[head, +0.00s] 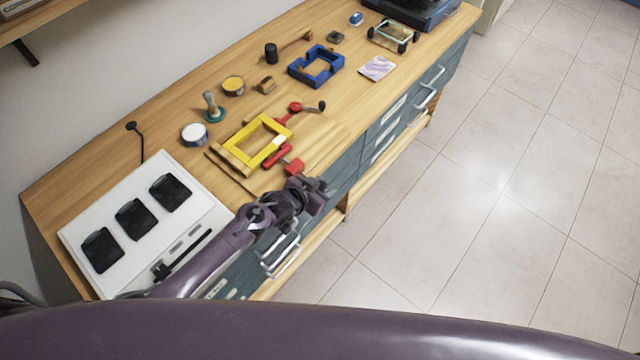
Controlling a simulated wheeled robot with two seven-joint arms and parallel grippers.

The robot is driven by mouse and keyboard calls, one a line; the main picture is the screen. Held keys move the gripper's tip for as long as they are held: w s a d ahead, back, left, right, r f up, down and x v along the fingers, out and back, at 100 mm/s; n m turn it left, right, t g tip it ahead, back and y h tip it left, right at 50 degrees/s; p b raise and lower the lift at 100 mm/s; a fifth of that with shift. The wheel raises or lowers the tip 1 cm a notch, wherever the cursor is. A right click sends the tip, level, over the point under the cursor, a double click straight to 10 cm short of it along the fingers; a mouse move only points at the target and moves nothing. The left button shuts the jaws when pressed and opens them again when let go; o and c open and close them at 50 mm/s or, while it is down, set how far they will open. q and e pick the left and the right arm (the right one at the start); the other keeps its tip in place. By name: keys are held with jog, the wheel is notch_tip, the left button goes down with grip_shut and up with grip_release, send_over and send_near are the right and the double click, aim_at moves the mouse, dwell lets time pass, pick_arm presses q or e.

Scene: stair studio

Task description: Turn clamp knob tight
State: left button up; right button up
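A yellow square frame (241,133) lies on the wooden workbench, against a wooden strip at its left. Red clamp parts sit along its right side: a red piece with a round head (295,107) at the upper right and a red block (293,166) at the lower right. A small dark knob (322,106) is at the end of the upper red part. My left gripper (318,193) is over the bench's front edge, just below and right of the red block, apart from the dark knob. Its fingers are dark and too small to tell open from shut. My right gripper is not in view.
A white panel with black pads (206,222) lies at the bench's left end. Tins (195,134), a brush-like tool (213,108), a blue frame (299,68) and a folded cloth (377,68) stand behind and beyond. Drawer handles (430,82) jut from the front; the floor is clear.

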pick_arm(q)
jog(key=shift+s, duration=0.1)
jog(key=shift+s+a+r, duration=0.1)
jog(key=shift+a+r, duration=0.1)
jog(key=b+v, duration=0.1)
jog(key=v, duration=0.6)
jog(key=shift+s, duration=0.15)
